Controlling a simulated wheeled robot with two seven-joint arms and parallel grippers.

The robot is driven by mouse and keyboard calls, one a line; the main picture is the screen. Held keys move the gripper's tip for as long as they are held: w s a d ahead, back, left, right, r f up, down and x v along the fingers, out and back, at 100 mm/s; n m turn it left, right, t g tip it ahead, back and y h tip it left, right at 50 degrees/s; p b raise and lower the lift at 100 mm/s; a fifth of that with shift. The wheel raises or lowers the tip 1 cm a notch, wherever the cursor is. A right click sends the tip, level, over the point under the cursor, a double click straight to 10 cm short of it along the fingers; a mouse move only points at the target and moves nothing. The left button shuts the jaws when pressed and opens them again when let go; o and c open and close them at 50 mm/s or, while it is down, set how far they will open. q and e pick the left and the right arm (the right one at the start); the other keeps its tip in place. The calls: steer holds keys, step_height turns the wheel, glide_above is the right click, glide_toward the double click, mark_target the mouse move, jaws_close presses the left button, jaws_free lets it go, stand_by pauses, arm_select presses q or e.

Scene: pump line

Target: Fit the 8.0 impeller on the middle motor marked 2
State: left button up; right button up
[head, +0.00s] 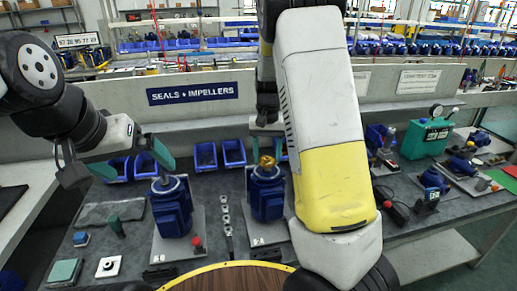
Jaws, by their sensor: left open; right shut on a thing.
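The middle motor (267,201) is a blue upright motor on a grey plate; its mark is too small to read. A brass impeller (266,161) is at the top of this motor, by the shaft. I cannot tell whether it is seated. My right gripper (272,150) points down over the motor and is shut on the impeller, its fingers partly hidden by my arm. My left gripper (130,163) is open and empty, its teal fingers wide apart, above and left of the left motor (171,207).
Blue bins (205,157) stand along the bench's back wall under a "SEALS + IMPELLERS" sign (193,93). A row of small rings (226,219) lies between the two motors. A green box (426,138) stands at the right. My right arm hides the bench right of the middle motor.

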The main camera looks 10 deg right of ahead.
steer(key=shift+f, duration=0.2)
stand_by(0.5)
steer(key=o, duration=1.9)
steer(key=shift+r, duration=0.1)
steer(key=shift+r, duration=4.35)
